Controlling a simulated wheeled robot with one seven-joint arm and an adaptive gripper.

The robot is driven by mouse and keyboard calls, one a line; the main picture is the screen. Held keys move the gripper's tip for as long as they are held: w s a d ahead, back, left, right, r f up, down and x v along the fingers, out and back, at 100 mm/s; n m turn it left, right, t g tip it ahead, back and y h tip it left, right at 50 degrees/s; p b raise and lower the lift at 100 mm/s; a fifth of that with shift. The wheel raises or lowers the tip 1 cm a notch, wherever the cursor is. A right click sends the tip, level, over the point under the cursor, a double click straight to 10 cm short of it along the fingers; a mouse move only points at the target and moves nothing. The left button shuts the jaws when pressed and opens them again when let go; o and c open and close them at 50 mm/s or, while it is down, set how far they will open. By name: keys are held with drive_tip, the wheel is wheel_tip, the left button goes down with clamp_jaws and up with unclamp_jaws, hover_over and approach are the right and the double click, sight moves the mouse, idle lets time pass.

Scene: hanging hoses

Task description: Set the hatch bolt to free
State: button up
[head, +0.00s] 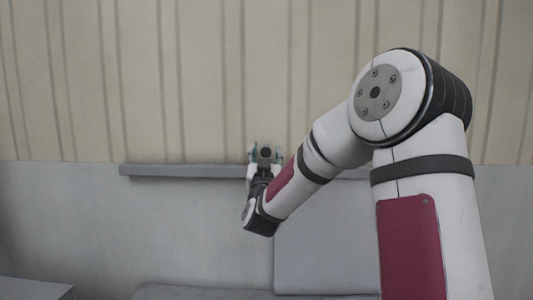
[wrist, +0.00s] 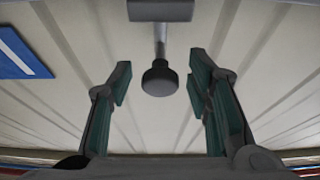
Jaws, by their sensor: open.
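The hatch bolt shows in the wrist view as a dark round knob (wrist: 160,80) on a short metal rod (wrist: 160,40). The rod runs up to a dark grey block (wrist: 160,11) at the top edge. My gripper (wrist: 159,72) is open, with one green-padded finger on each side of the knob and a gap on both sides. I cannot tell how deep the knob lies between the fingers. In the head view my gripper (head: 266,152) is at the wall, just above the ledge; the bolt cannot be made out there.
A grey ledge (head: 180,171) runs along the ribbed beige wall (head: 140,80). A grey panel (head: 325,255) stands below it, partly behind my arm. A low grey surface (head: 35,289) is at the lower left. A blue plate with a white stripe (wrist: 20,58) is left of the bolt.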

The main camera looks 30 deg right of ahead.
clamp_jaws()
wheel_tip(320, 180, up, 8)
drive_tip(key=shift+f+p, duration=0.15)
drive_tip(key=shift+p, duration=0.15)
idle(0.3)
drive_tip(key=shift+c, duration=0.9)
unclamp_jaws()
drive_tip(key=shift+o, duration=0.9)
drive_tip(key=shift+f, duration=0.1)
drive_tip(key=v, duration=1.2)
